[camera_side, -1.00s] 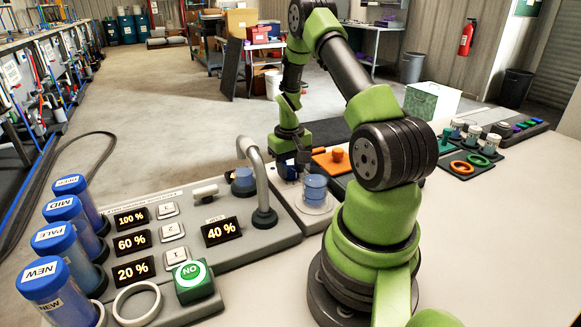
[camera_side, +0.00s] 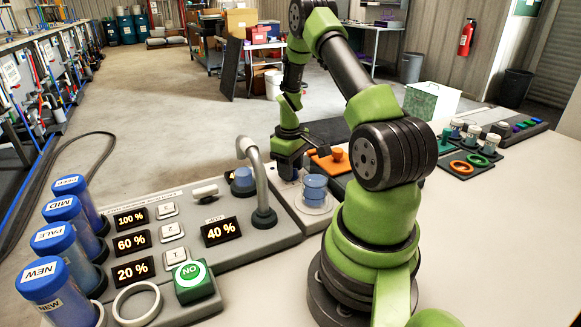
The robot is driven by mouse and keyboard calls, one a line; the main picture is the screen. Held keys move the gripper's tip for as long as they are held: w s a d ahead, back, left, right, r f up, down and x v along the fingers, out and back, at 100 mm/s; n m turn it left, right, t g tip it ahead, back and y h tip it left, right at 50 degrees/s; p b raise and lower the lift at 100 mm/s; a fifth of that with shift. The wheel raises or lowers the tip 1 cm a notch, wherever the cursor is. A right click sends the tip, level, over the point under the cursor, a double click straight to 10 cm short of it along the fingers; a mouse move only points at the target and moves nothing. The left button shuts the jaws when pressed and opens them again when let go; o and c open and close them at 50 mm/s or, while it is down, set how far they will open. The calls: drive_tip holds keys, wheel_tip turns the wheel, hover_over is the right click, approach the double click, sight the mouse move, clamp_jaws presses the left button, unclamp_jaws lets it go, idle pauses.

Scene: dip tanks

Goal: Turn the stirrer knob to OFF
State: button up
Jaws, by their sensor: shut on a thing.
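My gripper (camera_side: 288,172) points down over the grey stirrer unit (camera_side: 326,214), behind the blue beaker. It is shut on the stirrer knob, which the fingers almost wholly hide. I cannot read the knob's pointer or its OFF mark from here. The blue beaker (camera_side: 314,188) stands upright on the round pale plate of the stirrer, just in front of my gripper and apart from it.
A curved grey spout (camera_side: 256,175) rises close left of the gripper, beside a 40% display (camera_side: 222,231). Several blue-capped tubes, a green button (camera_side: 190,272) and displays fill the left panel. An orange tray (camera_side: 322,162) lies right of the gripper.

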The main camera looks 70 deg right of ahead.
drive_tip(key=o, duration=0.9)
drive_tip(key=shift+r, duration=0.1)
wheel_tip(320, 180, up, 10)
drive_tip(key=shift+a+f, duration=0.1)
drive_tip(key=shift+a, duration=0.05)
idle(0.3)
